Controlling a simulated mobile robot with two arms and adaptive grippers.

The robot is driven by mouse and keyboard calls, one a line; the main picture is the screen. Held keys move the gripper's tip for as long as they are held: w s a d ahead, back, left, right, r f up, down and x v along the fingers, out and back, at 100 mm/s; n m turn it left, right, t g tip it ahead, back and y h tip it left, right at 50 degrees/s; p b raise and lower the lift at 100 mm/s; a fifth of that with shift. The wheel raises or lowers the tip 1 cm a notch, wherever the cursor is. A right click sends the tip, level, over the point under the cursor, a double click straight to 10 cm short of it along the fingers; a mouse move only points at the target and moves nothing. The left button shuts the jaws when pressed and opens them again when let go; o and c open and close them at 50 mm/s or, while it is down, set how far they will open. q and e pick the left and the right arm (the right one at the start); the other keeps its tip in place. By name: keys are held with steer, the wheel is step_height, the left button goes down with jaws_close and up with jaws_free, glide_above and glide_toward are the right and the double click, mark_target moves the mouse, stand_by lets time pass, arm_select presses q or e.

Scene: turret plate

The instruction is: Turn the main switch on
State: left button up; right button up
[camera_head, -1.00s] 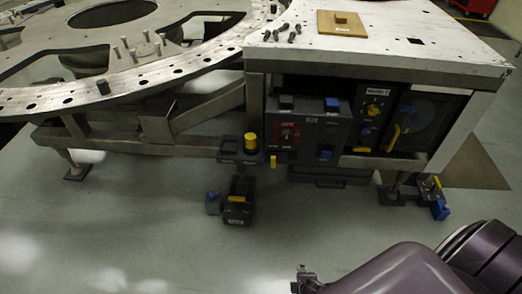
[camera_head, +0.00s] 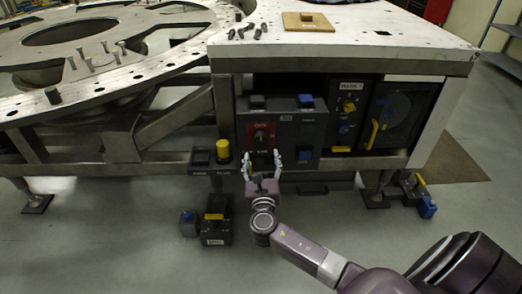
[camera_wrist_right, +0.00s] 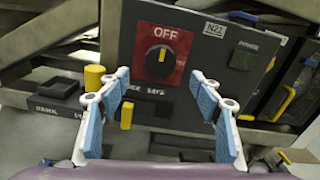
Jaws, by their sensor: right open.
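The main switch looks like a round black knob with a yellow mark on a red plate lettered OFF. In the wrist view the knob (camera_wrist_right: 161,58) sits upper middle, its yellow mark about vertical. In the head view the red plate (camera_head: 261,134) is on the left of a dark control panel (camera_head: 309,133). My right gripper (camera_head: 262,156) is open and empty in front of the panel, just below the switch. In the wrist view its blue-padded fingers (camera_wrist_right: 161,88) stand wide apart, with the knob above and between their tips, apparently not touching. My left gripper is not in view.
A yellow button (camera_head: 223,150) and a small dark box stand left of the panel. A yellow lever (camera_wrist_right: 126,115) is below the red plate. Another panel with a yellow handle (camera_head: 372,133) is at right. The metal table top (camera_head: 350,45) overhangs the panels.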

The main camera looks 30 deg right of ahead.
mark_target(261, 142)
steer(key=b+x, duration=0.1)
steer(key=x, duration=0.6)
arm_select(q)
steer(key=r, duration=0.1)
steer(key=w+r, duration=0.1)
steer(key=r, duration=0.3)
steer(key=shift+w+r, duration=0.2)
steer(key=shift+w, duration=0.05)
arm_select(e)
steer(key=shift+w+d, duration=0.2)
steer(key=shift+w, duration=0.1)
steer(key=shift+c, duration=0.5)
steer(key=c, duration=1.1)
